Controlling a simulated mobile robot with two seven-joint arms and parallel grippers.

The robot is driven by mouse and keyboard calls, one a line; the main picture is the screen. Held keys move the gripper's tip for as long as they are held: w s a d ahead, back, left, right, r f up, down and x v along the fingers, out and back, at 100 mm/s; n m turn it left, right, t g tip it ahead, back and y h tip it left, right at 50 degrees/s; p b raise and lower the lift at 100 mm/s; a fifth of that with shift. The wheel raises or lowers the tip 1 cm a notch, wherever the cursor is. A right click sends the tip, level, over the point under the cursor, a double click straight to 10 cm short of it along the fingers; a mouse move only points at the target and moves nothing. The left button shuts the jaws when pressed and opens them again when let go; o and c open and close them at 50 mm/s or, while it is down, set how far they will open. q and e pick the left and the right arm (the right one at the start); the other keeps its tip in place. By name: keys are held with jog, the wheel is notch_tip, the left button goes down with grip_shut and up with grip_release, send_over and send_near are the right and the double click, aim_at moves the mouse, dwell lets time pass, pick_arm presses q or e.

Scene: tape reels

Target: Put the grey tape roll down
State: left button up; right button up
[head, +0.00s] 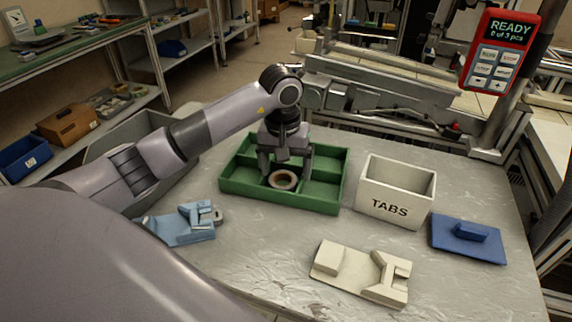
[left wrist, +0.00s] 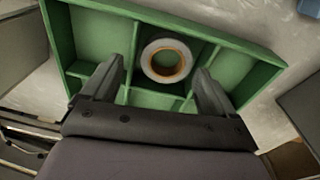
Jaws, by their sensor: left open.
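The grey tape roll (head: 282,180), with an orange-brown inner core, lies flat inside the green compartment tray (head: 309,205). It also shows in the left wrist view (left wrist: 151,52), where the tray wall (left wrist: 255,52) runs around it. My left gripper (head: 283,170) points down over the tray. It is open, with one finger on either side of the roll and a gap between each finger and the roll. In the left wrist view the fingertips (left wrist: 156,72) stand apart with nothing held between them. My right gripper is not in view.
A white TABS bin (head: 394,208) stands right of the tray. A blue plate with a block (head: 468,240) lies farther right. A cream fixture (head: 360,273) is in front and a light blue fixture (head: 182,225) at left. A red READY panel (head: 499,50) hangs upper right.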

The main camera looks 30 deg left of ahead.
pick_arm(q)
jog(key=shift+a+r+g, duration=0.4)
jog(key=shift+a+r, duration=0.15)
jog(key=shift+r, duration=0.2)
notch_tip(320, 180, up, 8)
jog(key=shift+s+f+p, duration=0.15)
jog(key=shift+f+p, duration=0.1)
jog(key=shift+p, duration=0.2)
jog(key=shift+d, duration=0.1)
